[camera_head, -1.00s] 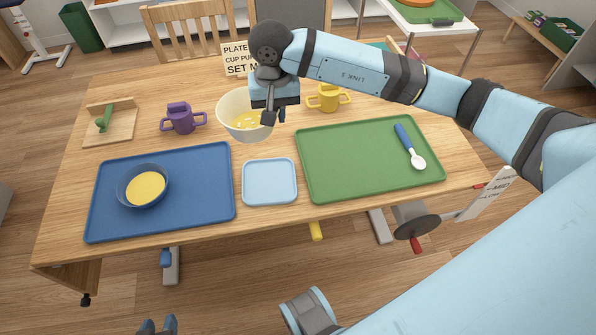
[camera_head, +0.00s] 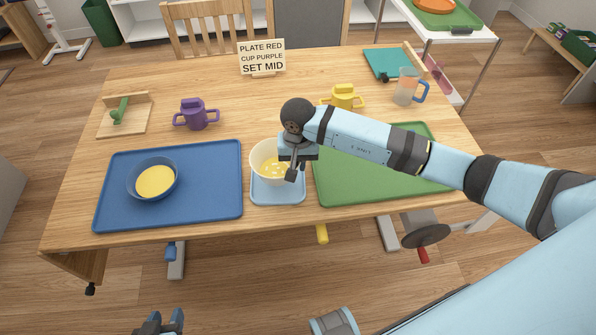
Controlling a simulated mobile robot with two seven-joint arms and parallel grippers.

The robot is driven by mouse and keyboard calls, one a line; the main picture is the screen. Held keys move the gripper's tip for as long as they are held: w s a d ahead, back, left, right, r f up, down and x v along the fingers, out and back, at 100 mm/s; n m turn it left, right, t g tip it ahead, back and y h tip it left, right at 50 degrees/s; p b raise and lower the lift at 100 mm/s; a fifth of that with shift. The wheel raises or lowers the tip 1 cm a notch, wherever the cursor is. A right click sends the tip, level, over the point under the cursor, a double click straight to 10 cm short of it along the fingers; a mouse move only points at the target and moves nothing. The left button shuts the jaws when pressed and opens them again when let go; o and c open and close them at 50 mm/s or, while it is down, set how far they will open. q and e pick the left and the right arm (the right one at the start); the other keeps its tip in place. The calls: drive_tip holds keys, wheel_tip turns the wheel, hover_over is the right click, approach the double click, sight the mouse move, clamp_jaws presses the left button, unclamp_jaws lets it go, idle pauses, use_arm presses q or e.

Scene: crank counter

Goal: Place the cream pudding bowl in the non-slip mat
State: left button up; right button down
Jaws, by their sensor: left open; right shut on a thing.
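The cream pudding bowl (camera_head: 261,163), with yellow bits inside, is at the far part of the small light-blue non-slip mat (camera_head: 278,196). It overlaps the mat in the picture; whether it touches the mat I cannot tell. My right gripper (camera_head: 291,170) is shut on the bowl's right side, and its wrist hides part of the rim. My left gripper (camera_head: 160,322) is open and empty at the bottom edge, away from the table.
A blue tray (camera_head: 215,205) with a blue bowl (camera_head: 153,180) of yellow food lies left of the mat. A green tray (camera_head: 345,188) lies right, partly behind my arm. Purple cup (camera_head: 196,115), yellow cup (camera_head: 343,97), jug (camera_head: 407,87) and a sign (camera_head: 262,57) stand farther back.

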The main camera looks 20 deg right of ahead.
sight(298, 181)
wheel_tip(298, 181, down, 4)
drive_tip(key=shift+f, duration=0.15)
drive_tip(key=shift+f, duration=0.1)
drive_tip(key=c, duration=1.2)
unclamp_jaws()
